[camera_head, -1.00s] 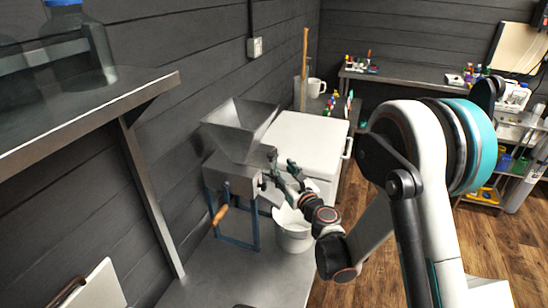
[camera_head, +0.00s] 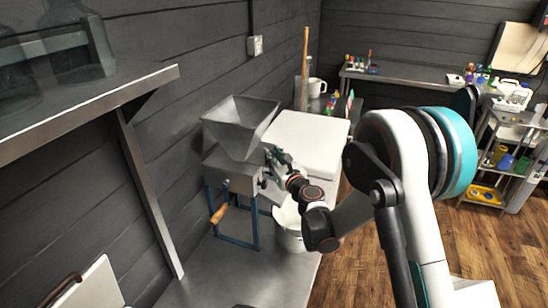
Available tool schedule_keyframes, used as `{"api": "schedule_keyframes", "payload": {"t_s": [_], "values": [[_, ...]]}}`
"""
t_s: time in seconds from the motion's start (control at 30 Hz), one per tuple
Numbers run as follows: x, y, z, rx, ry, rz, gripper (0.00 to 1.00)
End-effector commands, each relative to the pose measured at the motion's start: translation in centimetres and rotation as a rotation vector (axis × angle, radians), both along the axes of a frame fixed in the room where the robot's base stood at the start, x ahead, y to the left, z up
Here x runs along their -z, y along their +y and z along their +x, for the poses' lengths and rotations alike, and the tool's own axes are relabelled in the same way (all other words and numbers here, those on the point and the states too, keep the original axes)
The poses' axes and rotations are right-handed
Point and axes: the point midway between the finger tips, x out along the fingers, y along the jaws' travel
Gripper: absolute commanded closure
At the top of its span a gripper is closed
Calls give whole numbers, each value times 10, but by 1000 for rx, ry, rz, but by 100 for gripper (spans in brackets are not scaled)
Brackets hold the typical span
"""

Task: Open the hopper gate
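The grey metal hopper (camera_head: 240,125) sits on top of a mill (camera_head: 232,173) with blue legs and a wooden crank handle (camera_head: 219,214). My gripper (camera_head: 272,158) is at the right side of the mill, just below the hopper's lower right edge. The gate itself cannot be made out; it is small or hidden near my gripper. I cannot tell whether the fingers are open, shut, or touching anything. A white bucket (camera_head: 288,236) stands below my wrist, right of the mill.
A white chest-like box (camera_head: 312,132) stands behind the mill. A shelf (camera_head: 90,100) with large glass bottles juts out at upper left. The metal bench top (camera_head: 235,280) in front of the mill is largely clear. A back table (camera_head: 420,82) holds small items.

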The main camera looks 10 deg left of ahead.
Motion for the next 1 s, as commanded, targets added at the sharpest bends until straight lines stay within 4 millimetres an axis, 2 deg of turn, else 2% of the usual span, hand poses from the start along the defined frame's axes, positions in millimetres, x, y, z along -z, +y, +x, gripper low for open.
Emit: {"api": "schedule_keyframes", "payload": {"t_s": [0.23, 0.5, 0.73, 0.77, 0.83, 1.0], "values": [[0, -3, 0, 1, 0, 0, 100], [1, -36, -5, 1, 1, -1, 100], [0, -36, -5, 0, 1, -1, 100], [0, -36, -5, -1, 1, -1, 73], [1, -35, -5, -1, 1, -1, 59], [0, -35, -5, -1, 1, -1, 59]]}}
